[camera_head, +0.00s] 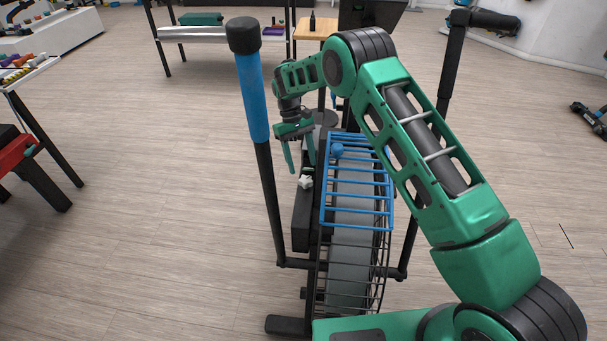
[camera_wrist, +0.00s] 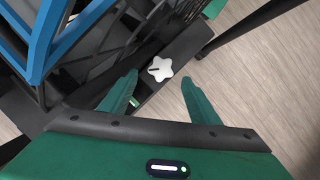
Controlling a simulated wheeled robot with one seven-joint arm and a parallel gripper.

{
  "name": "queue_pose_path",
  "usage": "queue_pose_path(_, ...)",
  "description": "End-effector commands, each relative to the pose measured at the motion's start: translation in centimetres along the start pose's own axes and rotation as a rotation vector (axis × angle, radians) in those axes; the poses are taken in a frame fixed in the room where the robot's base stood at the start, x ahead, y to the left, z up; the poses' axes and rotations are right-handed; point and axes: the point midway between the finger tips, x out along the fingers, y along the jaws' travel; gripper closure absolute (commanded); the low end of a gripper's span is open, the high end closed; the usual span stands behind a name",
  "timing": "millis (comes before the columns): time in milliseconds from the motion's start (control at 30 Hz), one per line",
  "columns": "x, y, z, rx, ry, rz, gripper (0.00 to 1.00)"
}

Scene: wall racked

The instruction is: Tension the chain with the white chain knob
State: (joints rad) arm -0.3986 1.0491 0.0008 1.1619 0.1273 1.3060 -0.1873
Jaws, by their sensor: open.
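The white chain knob (camera_wrist: 160,69) is star-shaped with a dark slot and sits on a black housing (camera_wrist: 185,50) in the wrist view. In the head view the knob (camera_head: 305,182) shows small on the left side of the machine. My gripper (camera_wrist: 158,90) is open, its green fingers on either side of the knob in the picture, with nothing between them. In the head view my gripper (camera_head: 299,170) points down close above the knob. I cannot tell whether the fingers touch it. The chain itself is not visible.
A blue wire guard (camera_head: 357,215) covers the grey belt or wheel right beside the knob. A blue and black upright post (camera_head: 252,95) stands left of my gripper, and another black post (camera_head: 450,65) stands at right. Open wooden floor (camera_head: 170,180) lies to the left.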

Motion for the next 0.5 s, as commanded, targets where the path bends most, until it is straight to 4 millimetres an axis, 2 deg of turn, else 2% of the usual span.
queue_pose_path(100, -1.8, 0.0, -0.1, 0.0, 0.002, 0.0, 0.44)
queue_pose_path(200, -2.8, 0.0, -0.1, 0.001, 0.001, 0.0, 0.44)
queue_pose_path(500, -3.5, 0.0, 0.0, 0.001, -0.001, 0.001, 0.44)
